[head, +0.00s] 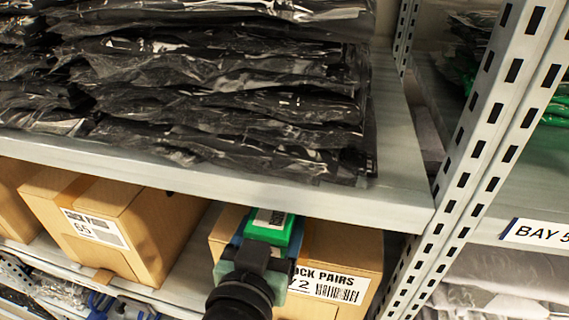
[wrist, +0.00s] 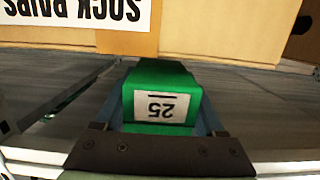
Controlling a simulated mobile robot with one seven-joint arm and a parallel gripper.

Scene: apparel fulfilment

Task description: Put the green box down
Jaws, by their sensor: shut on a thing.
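The green box (head: 280,236) is small, with a white label, and is in my gripper (head: 262,240). In the head view it is in front of the cardboard box labelled for sock pairs, below the upper shelf's edge. In the wrist view the green box (wrist: 172,72) sits between the two blue-grey fingers of my gripper (wrist: 161,108), which are shut on it. Its label reads 25, upside down in that view. I cannot tell whether its underside touches the shelf.
The sock-pairs cardboard box (head: 345,245) stands close behind the green box. Another cardboard box (head: 150,235) stands to the left. The upper shelf (head: 395,195), stacked with black bagged garments (head: 230,100), overhangs. A perforated upright (head: 470,150) stands right.

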